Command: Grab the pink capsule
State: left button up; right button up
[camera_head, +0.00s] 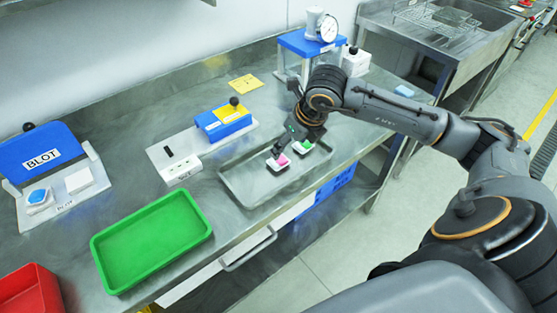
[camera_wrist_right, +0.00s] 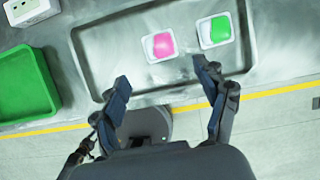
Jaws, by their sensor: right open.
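The pink capsule (camera_head: 283,160) sits in a small white holder on the metal tray (camera_head: 232,188) on the steel counter. It also shows in the right wrist view (camera_wrist_right: 163,45), ahead of the fingers and between their lines. A green capsule (camera_head: 302,147) in a similar white holder stands beside it, also seen in the right wrist view (camera_wrist_right: 220,30). My right gripper (camera_head: 284,148) is over the tray, close to the pink capsule. In the right wrist view its two fingers (camera_wrist_right: 160,84) are spread apart with nothing between them. My left gripper is not in view.
A green bin (camera_head: 152,240), a red bin (camera_head: 30,291) and a blue BLOT station (camera_head: 40,160) stand at the left. A blue and yellow block with a black knob (camera_head: 223,120) stands behind the tray. A blue-topped frame with a dial gauge (camera_head: 308,43) stands at the back.

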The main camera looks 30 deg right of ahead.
aim_at(280, 160)
jog(key=x, duration=0.3)
jog(key=shift+w+f, duration=0.1)
jog(key=shift+f, duration=0.15)
jog(key=shift+w+f+p, duration=0.2)
jog(key=shift+f+p, duration=0.3)
jog(key=shift+p, duration=0.1)
jog(key=p+x, duration=0.1)
jog(key=x, duration=0.2)
jog(key=shift+w+f, duration=0.2)
jog(key=shift+f, duration=0.1)
jog(key=shift+w+f, duration=0.15)
jog(key=shift+f, duration=0.2)
jog(key=c, duration=1)
